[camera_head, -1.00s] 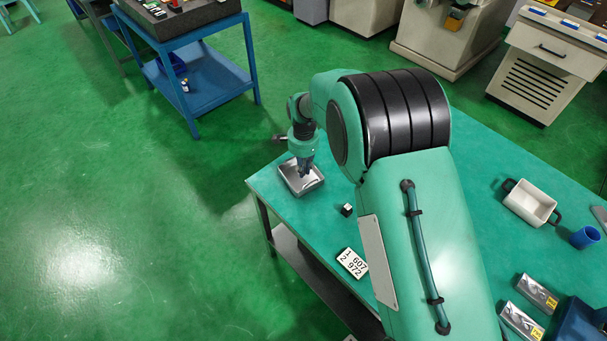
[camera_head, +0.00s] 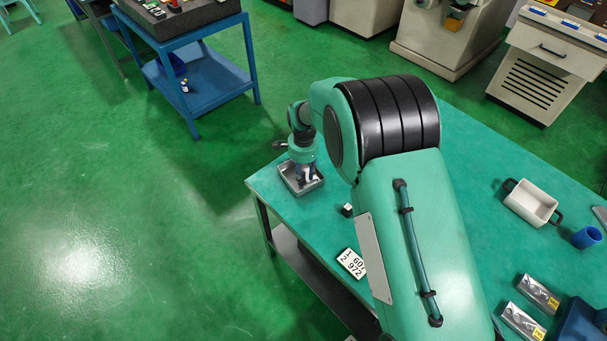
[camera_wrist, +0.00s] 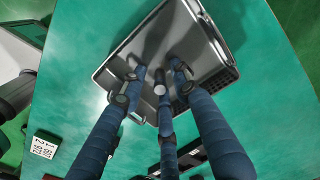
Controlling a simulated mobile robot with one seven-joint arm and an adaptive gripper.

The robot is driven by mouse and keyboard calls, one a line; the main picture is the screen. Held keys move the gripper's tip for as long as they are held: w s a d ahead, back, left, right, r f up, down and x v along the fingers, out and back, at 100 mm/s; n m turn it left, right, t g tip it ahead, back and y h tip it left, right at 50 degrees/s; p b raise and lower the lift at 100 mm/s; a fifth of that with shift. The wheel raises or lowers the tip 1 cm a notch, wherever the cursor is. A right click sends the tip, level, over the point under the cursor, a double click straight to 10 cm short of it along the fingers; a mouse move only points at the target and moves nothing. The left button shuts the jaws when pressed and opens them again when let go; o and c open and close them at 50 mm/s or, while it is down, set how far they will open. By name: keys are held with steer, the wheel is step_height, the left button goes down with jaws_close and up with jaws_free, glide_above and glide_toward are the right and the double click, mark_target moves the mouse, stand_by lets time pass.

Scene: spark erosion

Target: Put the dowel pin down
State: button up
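A shallow grey metal tray (camera_head: 289,185) lies near the left corner of the green table. It fills the upper middle of the wrist view (camera_wrist: 215,70). My gripper (camera_head: 304,178) points down over it, its fingertips low over or inside the tray. In the wrist view, the blue fingers of my gripper (camera_wrist: 158,80) reach in from below, with their tips spread over the tray floor.
A small black-and-white block (camera_head: 346,210) and a white number plate (camera_head: 352,263) lie on the table (camera_head: 460,185) in front of the tray. A cream bin (camera_head: 531,203), a blue cup (camera_head: 586,237) and metal blocks (camera_head: 522,322) stand farther right. The table edge is close to the tray.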

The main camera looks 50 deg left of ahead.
mark_target(304, 173)
step_height(304, 173, up, 12)
steer(key=p, duration=0.2)
steer(key=shift+r, duration=0.2)
stand_by(0.5)
stand_by(0.5)
stand_by(0.4)
